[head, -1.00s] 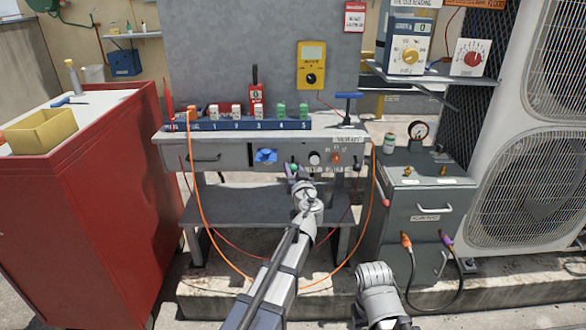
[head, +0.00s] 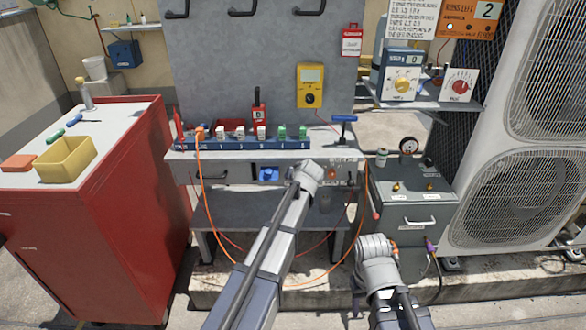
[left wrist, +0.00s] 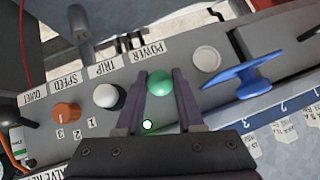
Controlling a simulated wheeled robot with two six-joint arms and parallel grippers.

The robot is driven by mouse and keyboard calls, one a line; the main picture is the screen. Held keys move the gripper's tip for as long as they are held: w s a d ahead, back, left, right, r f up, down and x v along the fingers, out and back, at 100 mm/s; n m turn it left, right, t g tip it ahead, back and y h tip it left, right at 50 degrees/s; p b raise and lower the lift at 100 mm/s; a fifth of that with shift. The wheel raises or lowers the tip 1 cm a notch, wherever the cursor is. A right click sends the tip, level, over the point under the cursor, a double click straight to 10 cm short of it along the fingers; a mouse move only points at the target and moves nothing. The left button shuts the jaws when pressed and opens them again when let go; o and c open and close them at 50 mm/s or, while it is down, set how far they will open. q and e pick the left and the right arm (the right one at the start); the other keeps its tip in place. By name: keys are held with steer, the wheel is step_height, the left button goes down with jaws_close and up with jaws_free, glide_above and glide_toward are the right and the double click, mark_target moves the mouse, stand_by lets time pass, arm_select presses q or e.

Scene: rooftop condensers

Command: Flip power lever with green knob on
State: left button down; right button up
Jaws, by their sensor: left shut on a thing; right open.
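The green knob (left wrist: 160,82) of the power lever shows in the left wrist view, beside the POWER label on the grey panel (left wrist: 40,146). My left gripper (left wrist: 160,88) has its two dark fingers on either side of the knob and is shut on it. In the head view my left wrist covers the knob and the left fingertips. My right gripper (head: 356,298) is open and empty, low in front of the grey cabinet, with its fingers small and partly hidden.
A white knob (left wrist: 107,95) and an orange knob (left wrist: 66,115) stand on one side of the green knob. A pale round button (left wrist: 206,58) and a blue handle (left wrist: 245,76) are on the other. A red cabinet (head: 90,220) stands left of the bench.

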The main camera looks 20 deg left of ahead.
arm_select(q)
steer(key=shift+w+r+g+h+p, duration=0.25)
steer(key=shift+r+g+h+p, duration=0.15)
steer(key=shift+g+p, duration=0.7)
steer(key=c, duration=0.5)
jaws_free()
steer(key=shift+a, duration=0.1)
steer(key=shift+c, duration=0.2)
steer(key=shift+s, duration=0.1)
steer(key=p+v, duration=0.6)
steer(key=v, duration=0.1)
steer(key=shift+s+r, duration=0.2)
steer(key=shift+s, duration=0.05)
